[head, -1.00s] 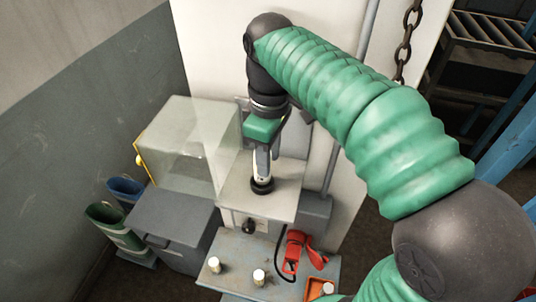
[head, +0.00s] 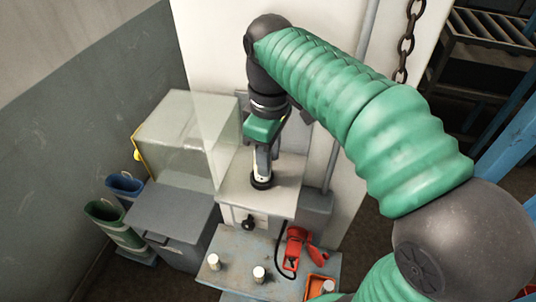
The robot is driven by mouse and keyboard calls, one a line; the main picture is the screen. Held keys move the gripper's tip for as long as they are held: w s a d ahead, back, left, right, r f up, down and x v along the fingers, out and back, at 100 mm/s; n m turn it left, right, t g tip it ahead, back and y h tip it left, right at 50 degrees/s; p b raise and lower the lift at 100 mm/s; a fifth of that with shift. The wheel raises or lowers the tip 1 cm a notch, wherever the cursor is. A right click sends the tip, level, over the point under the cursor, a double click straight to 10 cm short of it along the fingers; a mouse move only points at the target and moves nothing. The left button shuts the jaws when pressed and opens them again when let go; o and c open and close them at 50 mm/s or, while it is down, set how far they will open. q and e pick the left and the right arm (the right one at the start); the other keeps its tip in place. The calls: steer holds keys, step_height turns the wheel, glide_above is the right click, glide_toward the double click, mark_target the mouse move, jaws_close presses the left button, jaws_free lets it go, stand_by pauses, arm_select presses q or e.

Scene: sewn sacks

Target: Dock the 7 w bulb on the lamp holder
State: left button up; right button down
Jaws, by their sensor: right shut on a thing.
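My right gripper (head: 262,166) points down from the green-sleeved arm, over the grey-white box top (head: 287,190). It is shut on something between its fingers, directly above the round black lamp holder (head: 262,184). The held thing is mostly hidden by the fingers, so I cannot read its marking or tell whether it is seated. Small white bulb-like pieces stand on the worn lower bench: a left one (head: 214,261) and a middle one (head: 259,274). My left gripper is out of view.
A clear-sided case (head: 185,140) and a dark grey bin (head: 172,220) stand left of the box. A red tool (head: 298,248) with a black cord lies on the bench. A chain (head: 407,40) hangs at the right. Green and blue boots stand at the far left.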

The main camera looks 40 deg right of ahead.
steer(key=c, duration=1.3)
jaws_free()
steer(key=shift+o, duration=0.2)
step_height(320, 180, up, 11)
steer(key=p, duration=1)
